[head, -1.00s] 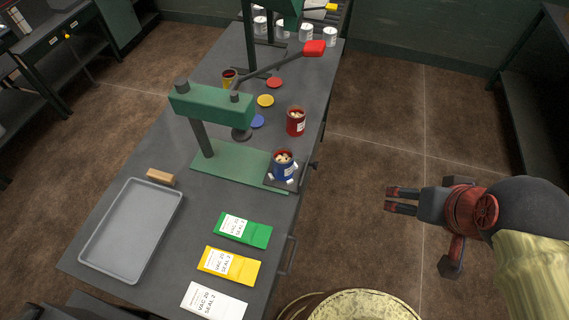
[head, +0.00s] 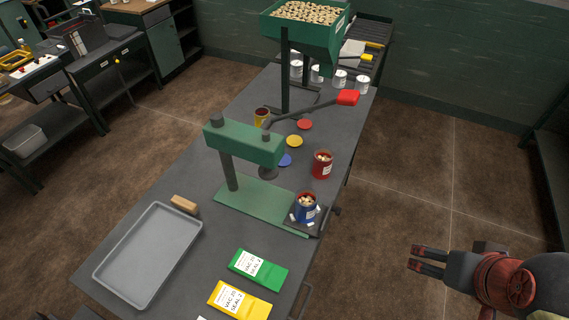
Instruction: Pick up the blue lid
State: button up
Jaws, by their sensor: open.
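The blue lid (head: 285,160) is a small flat disc on the grey table, partly hidden behind the green press (head: 243,145). A yellow lid (head: 294,141) and a red lid (head: 305,124) lie beyond it in a row. A blue can (head: 306,207) with pale contents stands on the small plate at the press's right end. A red can (head: 323,164) with similar contents stands behind it on the table. My gripper (head: 414,258) is open and empty, over the floor to the right of the table, well apart from the lid.
A grey tray (head: 110,262), a wooden block (head: 185,204) and green (head: 258,269) and yellow (head: 240,299) packets lie on the near table. The press's red-ended lever (head: 348,97) reaches over the lids' far side. A green hopper (head: 303,38) and white cans stand at the back.

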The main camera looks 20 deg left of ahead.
aim_at(286, 160)
jog(key=u, duration=0.5)
jog(key=i+l+u, duration=0.15)
jog(key=u, duration=0.35)
jog(key=i+l+u, duration=0.15)
jog(key=u, duration=0.35)
jog(key=i+l+u, duration=0.1)
jog(key=l+u, duration=0.2)
jog(key=u, duration=0.15)
jog(key=l+u, duration=0.3)
jog(key=u, duration=0.2)
jog(key=l+u, duration=0.35)
jog(key=l, duration=1.6)
jog(key=i+j, duration=0.3)
jog(key=j, duration=0.2)
